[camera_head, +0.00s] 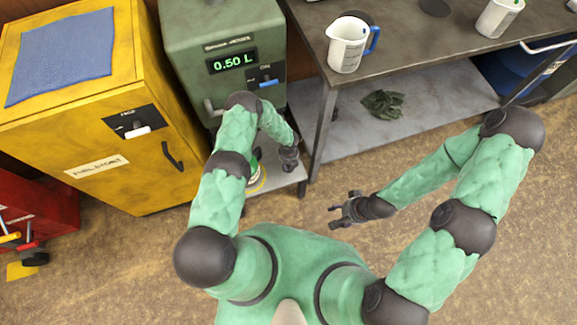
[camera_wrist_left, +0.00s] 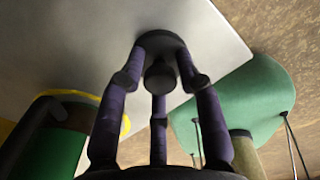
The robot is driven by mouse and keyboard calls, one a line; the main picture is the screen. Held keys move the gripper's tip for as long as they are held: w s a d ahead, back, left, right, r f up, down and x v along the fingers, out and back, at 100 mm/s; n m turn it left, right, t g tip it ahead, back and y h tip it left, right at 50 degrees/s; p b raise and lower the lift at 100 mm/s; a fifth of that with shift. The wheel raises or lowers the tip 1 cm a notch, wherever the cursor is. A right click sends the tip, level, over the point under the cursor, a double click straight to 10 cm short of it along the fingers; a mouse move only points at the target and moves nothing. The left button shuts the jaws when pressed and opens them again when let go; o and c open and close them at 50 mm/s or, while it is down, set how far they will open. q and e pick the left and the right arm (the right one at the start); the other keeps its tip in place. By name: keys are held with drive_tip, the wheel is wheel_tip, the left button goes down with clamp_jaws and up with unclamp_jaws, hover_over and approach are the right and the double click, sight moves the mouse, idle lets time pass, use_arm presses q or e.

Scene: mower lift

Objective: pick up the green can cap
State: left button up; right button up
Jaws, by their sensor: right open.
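My left gripper (camera_head: 289,160) hangs over the low shelf, just right of a green can (camera_head: 253,170) that my left arm partly hides. In the left wrist view, the left gripper (camera_wrist_left: 160,65) has its dark fingers converging on a small dark round piece, which may be the cap. I cannot tell whether they grip it. The can (camera_wrist_left: 55,145) stands at lower left there, beside a yellow ring. The cap cannot be made out in the head view. My right gripper (camera_head: 347,210) is open and empty over the floor, well away from the can.
A green-grey dispenser (camera_head: 222,40) reading 0.50 L stands behind my left arm. The yellow cabinet (camera_head: 90,150) is to its left. The workbench (camera_head: 410,50) at right carries a white jug (camera_head: 346,50). A dark cloth (camera_head: 383,104) lies on the shelf below. Its leg (camera_head: 322,130) stands close to my left gripper.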

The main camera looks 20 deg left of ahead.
use_arm(q)
drive_tip(key=c, duration=0.4)
clamp_jaws()
